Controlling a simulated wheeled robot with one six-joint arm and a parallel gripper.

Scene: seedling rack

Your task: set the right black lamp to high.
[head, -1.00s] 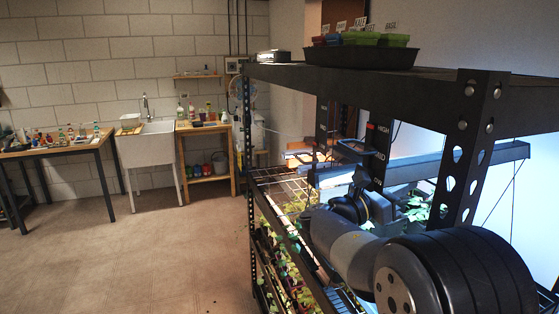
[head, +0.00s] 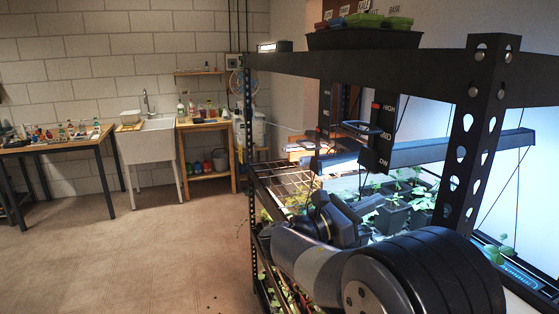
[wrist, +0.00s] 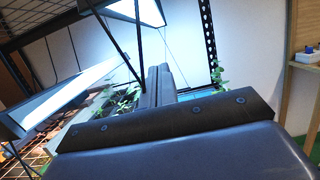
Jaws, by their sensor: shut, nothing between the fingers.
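A dark lamp bar (head: 460,149) hangs under the rack's top shelf at right in the head view. At its near end stands a black height plate (head: 384,130) with HIGH at the top, a partly readable middle mark and a red mark beside HIGH. A dark loop handle (head: 366,127) sits just below HIGH; I cannot tell which notch holds it. A second lamp (head: 335,160) and plate (head: 325,112) are left of it. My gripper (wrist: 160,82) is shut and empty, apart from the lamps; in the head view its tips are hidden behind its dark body.
The rack's top beam (head: 350,65) and perforated right post (head: 473,140) frame the opening. Potted seedlings (head: 395,215) stand on the shelf below the lamps. A wire shelf (head: 285,180) lies at left. The floor (head: 150,250) left of the rack is open.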

